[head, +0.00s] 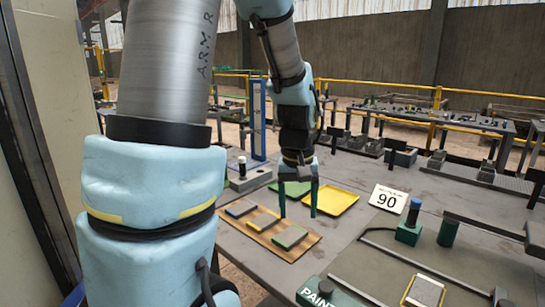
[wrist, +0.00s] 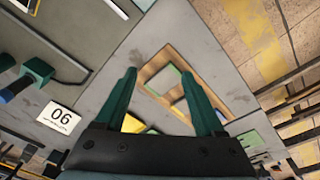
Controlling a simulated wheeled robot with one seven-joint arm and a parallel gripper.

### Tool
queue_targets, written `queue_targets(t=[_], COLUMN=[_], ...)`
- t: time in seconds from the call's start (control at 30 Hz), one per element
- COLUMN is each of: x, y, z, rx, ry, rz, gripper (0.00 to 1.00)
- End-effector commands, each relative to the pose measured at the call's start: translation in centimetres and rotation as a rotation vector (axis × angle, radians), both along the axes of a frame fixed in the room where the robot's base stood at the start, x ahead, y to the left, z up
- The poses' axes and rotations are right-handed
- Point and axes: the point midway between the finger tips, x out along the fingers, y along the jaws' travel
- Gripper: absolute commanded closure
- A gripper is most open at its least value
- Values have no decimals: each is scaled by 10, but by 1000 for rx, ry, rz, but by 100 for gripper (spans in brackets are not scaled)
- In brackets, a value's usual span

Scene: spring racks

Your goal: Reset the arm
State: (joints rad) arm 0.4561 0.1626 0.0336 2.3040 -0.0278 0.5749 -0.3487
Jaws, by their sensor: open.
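My gripper (head: 298,212) hangs from my arm with its two green fingers pointing down, above the grey table near the wooden board (head: 262,240). The fingers are apart with nothing between them. In the wrist view, my gripper (wrist: 158,74) also shows spread and empty, with the board (wrist: 158,52) beyond the fingertips. Several flat coloured pieces lie on the board, including a blue one (head: 240,208), a yellow one (head: 263,222) and a green one (head: 289,236). My arm covers the left part of the head view.
A yellow tray (head: 331,200) lies behind the gripper. A grey mat (head: 455,262) and thin bars are at front right. A blue post (head: 258,120) rises behind.

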Motion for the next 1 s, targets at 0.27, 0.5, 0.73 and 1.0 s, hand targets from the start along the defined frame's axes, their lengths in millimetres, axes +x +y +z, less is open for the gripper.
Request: queue_targets(t=[0.27, 0.5, 0.73, 1.0], x=[-10, -24, -38, -46], y=[49, 86, 114, 125], z=[-5, -9, -13, -15], rx=[9, 20, 32, 38], ry=[-19, -34, -46, -52], rz=[-10, -23, -35, -44], gripper=[29, 29, 29, 29])
